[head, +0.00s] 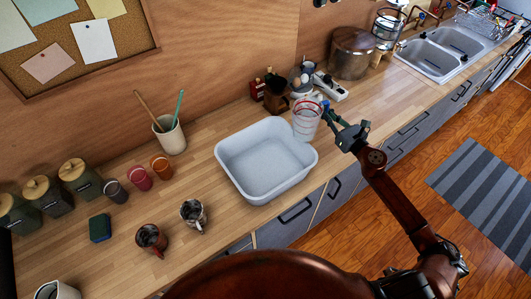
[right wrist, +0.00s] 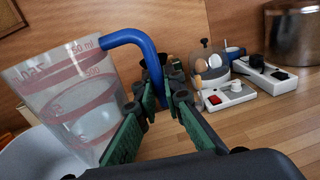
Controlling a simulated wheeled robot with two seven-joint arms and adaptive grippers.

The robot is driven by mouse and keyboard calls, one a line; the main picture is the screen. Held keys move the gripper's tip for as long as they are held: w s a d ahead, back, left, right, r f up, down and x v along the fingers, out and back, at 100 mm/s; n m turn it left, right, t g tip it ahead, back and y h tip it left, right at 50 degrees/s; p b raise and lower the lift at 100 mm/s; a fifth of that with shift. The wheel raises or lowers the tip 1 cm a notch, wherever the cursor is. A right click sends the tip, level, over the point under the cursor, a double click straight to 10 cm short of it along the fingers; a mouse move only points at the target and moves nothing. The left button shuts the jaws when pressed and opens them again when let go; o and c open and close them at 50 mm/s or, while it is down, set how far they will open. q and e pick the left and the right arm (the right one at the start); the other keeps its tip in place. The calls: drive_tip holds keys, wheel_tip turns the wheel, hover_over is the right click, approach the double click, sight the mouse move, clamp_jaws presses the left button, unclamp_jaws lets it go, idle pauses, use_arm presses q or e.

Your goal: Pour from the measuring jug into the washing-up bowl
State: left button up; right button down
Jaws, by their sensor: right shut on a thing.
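The measuring jug (head: 307,120) is clear with red markings and a blue handle. In the head view it shows at the back right corner of the white washing-up bowl (head: 232,178), roughly upright, overlapping the rim. In the right wrist view the jug (right wrist: 70,100) is at the left, with part of the bowl (right wrist: 35,155) below and behind it. My right gripper (head: 332,118) is shut on the jug's blue handle; its green fingers (right wrist: 165,90) close around it. I cannot tell what is in the jug. The bowl looks empty. My left gripper is not in view.
Several mugs (head: 151,238) and cups, a sponge (head: 100,228) and lidded jars (head: 80,178) stand left of the bowl. A utensil pot (head: 170,135) is behind it. A power strip (head: 328,86), egg cooker and large pot (head: 352,55) stand behind the jug. The counter's front edge is close to the bowl.

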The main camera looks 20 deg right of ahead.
sight(317, 103)
drive_tip(key=r+n+p, duration=0.1)
drive_tip(key=a+r+n+p, duration=0.1)
drive_tip(key=r, duration=0.1)
drive_tip(key=a+r+n+p, duration=0.1)
drive_tip(key=r+n+p, duration=0.1)
drive_tip(key=shift+s+r, duration=0.2)
drive_tip(key=shift+s, duration=0.1)
drive_tip(key=shift+s+a+r+n+p, duration=0.15)
drive_tip(key=shift+a+r+n+p, duration=0.3)
drive_tip(key=shift+a+n+p, duration=0.45)
drive_tip(key=shift+s+a+r+n+p, duration=0.2)
drive_tip(key=shift+a+r+n+p, duration=0.1)
drive_tip(key=shift+a+n+p, duration=0.55)
drive_tip(key=shift+s+a+r+n+p, duration=0.15)
drive_tip(key=shift+a+r+n+p, duration=0.35)
drive_tip(key=shift+n+p, duration=0.5)
drive_tip(key=shift+s+a+r+n+p, duration=0.15)
drive_tip(key=shift+a+r+n+p, duration=0.35)
drive_tip(key=shift+p, duration=0.7)
idle(1.2)
drive_tip(key=shift+s+a+n+p, duration=0.1)
drive_tip(key=shift+a+n+p, duration=0.35)
drive_tip(key=shift+n+p, duration=0.2)
idle(1.4)
